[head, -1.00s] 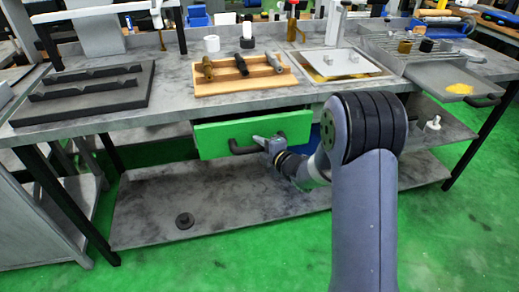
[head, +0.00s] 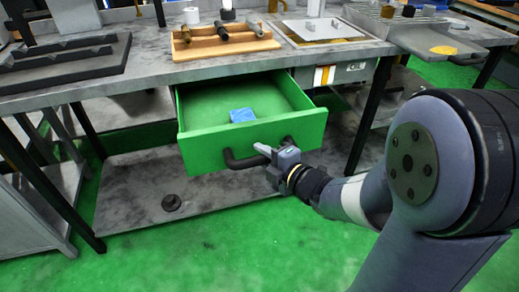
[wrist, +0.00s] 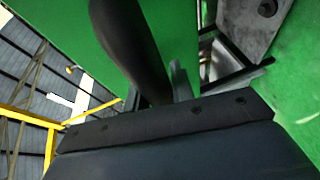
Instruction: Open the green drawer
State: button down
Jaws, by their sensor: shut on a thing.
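The green drawer (head: 222,150) hangs under the workbench and is pulled well out, its inside open to view. A blue item (head: 242,115) lies on its floor. Its dark curved handle (head: 243,162) is on the front panel. My gripper (head: 270,153) is shut on the right part of the handle. In the wrist view the dark handle (wrist: 130,45) runs down between the fingers of my gripper (wrist: 155,100), in front of the green panel. The exact finger contact is partly hidden.
The workbench top (head: 150,72) holds a wooden tray (head: 222,47) with several dark tools, and a black rack (head: 62,62). Green floor (head: 240,250) is clear in front.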

jog(key=shift+s+d, duration=0.1)
jog(key=shift+s, duration=0.15)
jog(key=c, duration=1.5)
grip_release()
jog(key=p+v, duration=0.2)
jog(key=v, duration=0.8)
jog(key=shift+s+d, duration=0.25)
jog(key=shift+b+x, duration=1)
jog(key=shift+x, duration=4.45)
